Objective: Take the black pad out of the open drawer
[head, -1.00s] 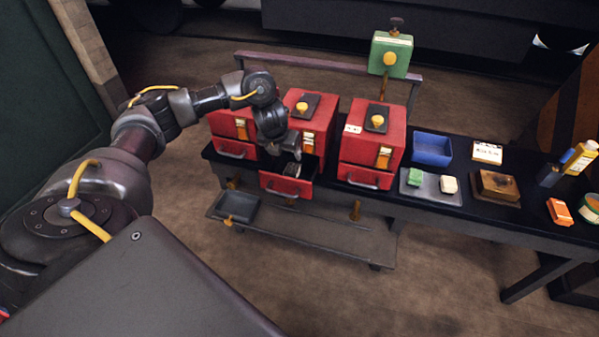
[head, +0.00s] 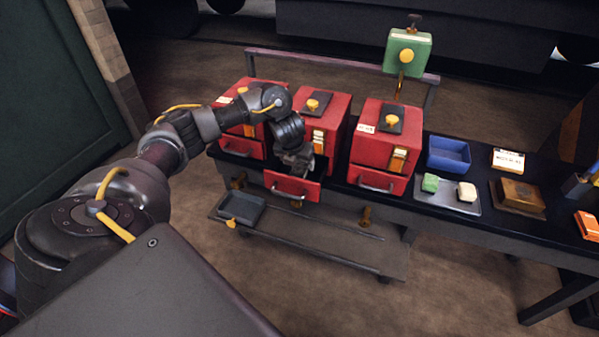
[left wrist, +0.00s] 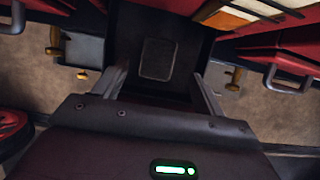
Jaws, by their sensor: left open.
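The open drawer (head: 291,188) has a red front and a dark inside, and it sticks out of the middle red cabinet (head: 323,117). The black pad (left wrist: 158,59) lies flat inside the drawer in the left wrist view; in the head view my gripper hides it. My left gripper (head: 296,168) points down over the drawer. In the left wrist view its two fingers (left wrist: 160,88) are spread wide, with the pad beyond and between them and nothing held. My right gripper is not in view.
Red cabinets stand on either side, one at left (head: 243,148) and one at right (head: 382,148). A blue bin (head: 448,155), a grey tray (head: 462,204) with a green and a cream block, and a wooden block (head: 517,196) stand on the dark bench. A low shelf (head: 310,248) runs beneath.

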